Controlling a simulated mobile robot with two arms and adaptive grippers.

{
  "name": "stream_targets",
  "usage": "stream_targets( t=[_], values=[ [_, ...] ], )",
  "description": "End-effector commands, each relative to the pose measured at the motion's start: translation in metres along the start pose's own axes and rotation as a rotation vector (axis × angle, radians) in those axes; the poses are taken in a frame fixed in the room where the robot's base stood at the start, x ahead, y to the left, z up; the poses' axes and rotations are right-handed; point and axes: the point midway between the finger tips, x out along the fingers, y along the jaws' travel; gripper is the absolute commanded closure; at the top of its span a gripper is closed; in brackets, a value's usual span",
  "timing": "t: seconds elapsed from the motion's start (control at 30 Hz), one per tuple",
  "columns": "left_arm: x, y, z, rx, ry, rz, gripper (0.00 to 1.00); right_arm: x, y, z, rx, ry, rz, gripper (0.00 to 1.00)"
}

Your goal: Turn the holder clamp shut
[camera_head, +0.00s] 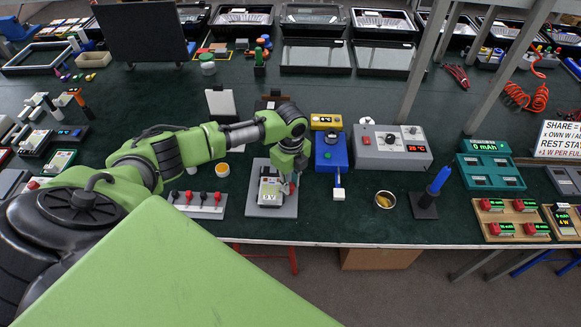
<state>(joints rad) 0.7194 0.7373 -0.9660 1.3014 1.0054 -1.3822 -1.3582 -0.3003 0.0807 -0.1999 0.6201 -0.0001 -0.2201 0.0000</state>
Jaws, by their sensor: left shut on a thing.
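The holder (258,208) is a grey block with a pale device in it, near the front edge of the green bench. My left gripper (291,186) reaches down at the holder's right side. It is shut on a small part there, which I take to be the holder clamp; the fingers mostly hide it, so its angle cannot be told. My right gripper is not in view.
A blue device (331,152) and a grey station with a red display (393,147) stand to the right. A rack with red and black knobs (197,212) lies to the left. A blue-handled tool (439,180) stands upright further right.

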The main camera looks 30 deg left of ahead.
Motion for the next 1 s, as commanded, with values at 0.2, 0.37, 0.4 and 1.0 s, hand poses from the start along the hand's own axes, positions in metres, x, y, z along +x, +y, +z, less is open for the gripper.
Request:
stream_targets(
  t=[0.2, 0.37, 0.4, 1.0],
  values=[
    [-0.0011, -0.0013, -0.001, 0.033, 0.003, -0.003, 1.0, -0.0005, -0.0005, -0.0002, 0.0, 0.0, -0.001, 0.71],
    [-0.0011, -0.0013, -0.001, 0.037, 0.002, -0.003, 1.0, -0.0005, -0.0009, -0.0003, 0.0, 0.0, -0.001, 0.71],
    [-0.0011, -0.0013, -0.001, 0.037, 0.002, -0.003, 1.0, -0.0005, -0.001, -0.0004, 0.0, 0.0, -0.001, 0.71],
    [-0.0012, -0.0004, -0.0004, 0.035, 0.001, -0.001, 0.65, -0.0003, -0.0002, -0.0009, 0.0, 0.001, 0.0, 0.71]
  ],
)
